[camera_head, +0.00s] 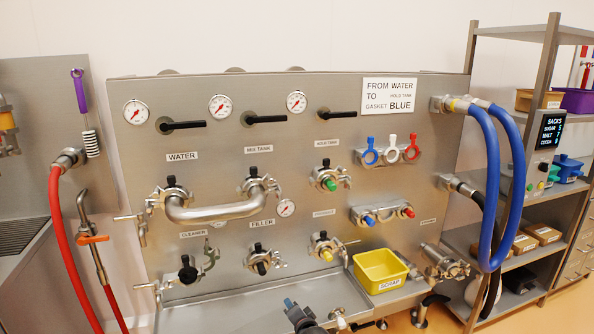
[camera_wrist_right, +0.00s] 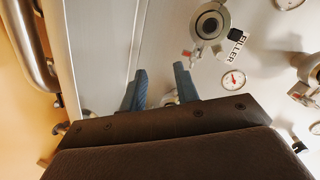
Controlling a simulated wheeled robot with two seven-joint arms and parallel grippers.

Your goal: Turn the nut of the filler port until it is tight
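The filler port (camera_head: 260,262) sits on the steel panel below its FILLER label (camera_head: 262,223). My left gripper is out of view.
A yellow scrap bin (camera_head: 380,272) stands right of the port on the ledge. A bent metal pipe (camera_head: 217,209) bridges two ports above. A gauge (camera_head: 286,208) sits up and right of the port. Blue hoses (camera_head: 488,190) hang at the panel's right side.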

